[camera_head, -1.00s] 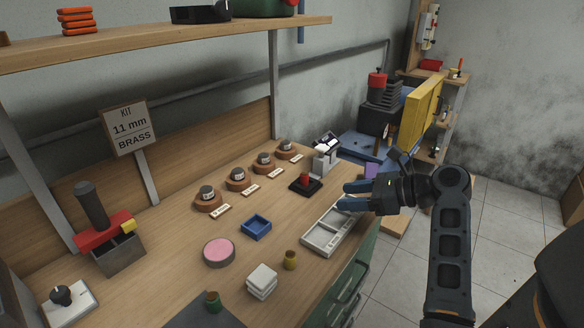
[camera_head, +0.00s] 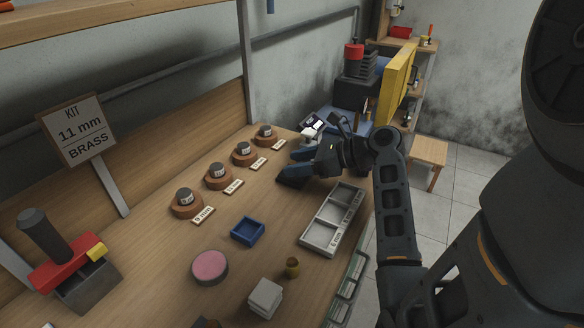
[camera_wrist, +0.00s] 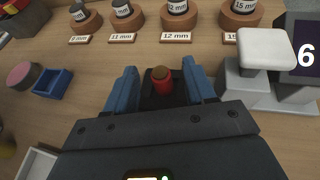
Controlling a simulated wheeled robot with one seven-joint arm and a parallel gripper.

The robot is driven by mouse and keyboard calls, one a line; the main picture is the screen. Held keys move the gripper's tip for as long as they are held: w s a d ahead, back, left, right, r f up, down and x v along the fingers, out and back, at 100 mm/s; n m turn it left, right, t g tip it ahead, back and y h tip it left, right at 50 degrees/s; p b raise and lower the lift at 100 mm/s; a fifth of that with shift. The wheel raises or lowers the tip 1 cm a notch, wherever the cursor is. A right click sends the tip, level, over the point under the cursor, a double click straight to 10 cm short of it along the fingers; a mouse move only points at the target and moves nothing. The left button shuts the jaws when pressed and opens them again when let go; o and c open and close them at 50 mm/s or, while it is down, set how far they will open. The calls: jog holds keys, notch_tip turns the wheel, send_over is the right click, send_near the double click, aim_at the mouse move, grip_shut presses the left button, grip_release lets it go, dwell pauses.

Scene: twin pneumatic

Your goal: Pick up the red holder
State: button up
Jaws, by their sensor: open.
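The red holder (camera_wrist: 162,82) is a small upright red cylinder with a brownish top. It stands on a black base (camera_wrist: 150,76) on the bench, seen in the wrist view. In the head view my gripper hides the red holder, and only part of the black base (camera_head: 290,181) shows. My gripper (camera_wrist: 162,84) is open, with one blue finger on each side of the red holder. Gaps show between the fingers and the holder. In the head view my gripper (camera_head: 291,163) is low over the black base.
A grey compartment tray (camera_head: 333,220) lies just in front of my gripper. A white-topped device (camera_wrist: 262,52) stands close to the right finger in the wrist view. Round wooden stands (camera_head: 219,178) with labels line the back. A blue tray (camera_head: 247,231) lies left on the bench.

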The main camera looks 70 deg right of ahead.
jog(key=shift+x, duration=0.85)
grip_shut()
